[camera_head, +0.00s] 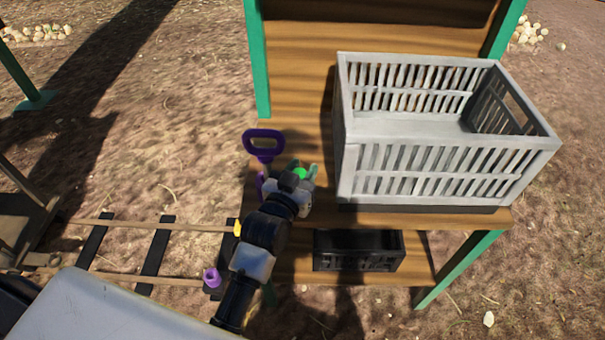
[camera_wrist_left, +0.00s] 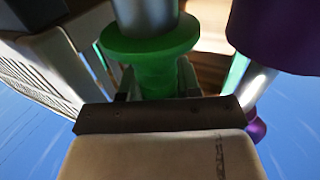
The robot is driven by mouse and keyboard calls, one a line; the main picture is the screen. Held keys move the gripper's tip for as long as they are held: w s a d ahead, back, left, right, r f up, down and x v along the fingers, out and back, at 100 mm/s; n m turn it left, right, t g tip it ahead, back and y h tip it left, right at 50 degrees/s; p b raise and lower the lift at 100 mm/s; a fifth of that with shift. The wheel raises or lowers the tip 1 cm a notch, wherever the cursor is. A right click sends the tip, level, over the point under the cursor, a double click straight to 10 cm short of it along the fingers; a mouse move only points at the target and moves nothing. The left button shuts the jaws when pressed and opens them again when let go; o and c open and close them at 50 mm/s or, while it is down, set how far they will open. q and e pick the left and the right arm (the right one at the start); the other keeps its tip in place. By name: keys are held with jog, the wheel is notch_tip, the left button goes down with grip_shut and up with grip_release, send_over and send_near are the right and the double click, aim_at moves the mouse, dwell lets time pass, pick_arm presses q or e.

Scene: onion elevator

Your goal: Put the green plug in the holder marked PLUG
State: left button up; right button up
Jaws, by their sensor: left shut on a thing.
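The green plug (camera_head: 300,174) is a small green spot at the end of my left arm, over the wooden bench. In the left wrist view the green plug (camera_wrist_left: 152,50) is large, with a wide flange and a grey metal shaft above it. My left gripper (camera_head: 305,176) is shut on the plug; in the wrist view its jaws (camera_wrist_left: 157,85) sit at the plug's narrower lower part. I see no readable PLUG marking, so I cannot tell the holder. My right gripper is not in view.
A purple handle (camera_head: 264,143) stands just left of my left gripper. A large grey slatted crate (camera_head: 440,178) stands close on the right of the bench (camera_head: 300,100). A black crate (camera_head: 358,258) sits on the lower shelf. A small purple piece (camera_head: 212,279) lies near the rails.

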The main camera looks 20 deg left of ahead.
pick_arm(q)
jog(key=shift+f, duration=0.35)
jog(key=shift+f, duration=0.1)
jog(key=o, duration=1)
jog(key=shift+c, duration=0.2)
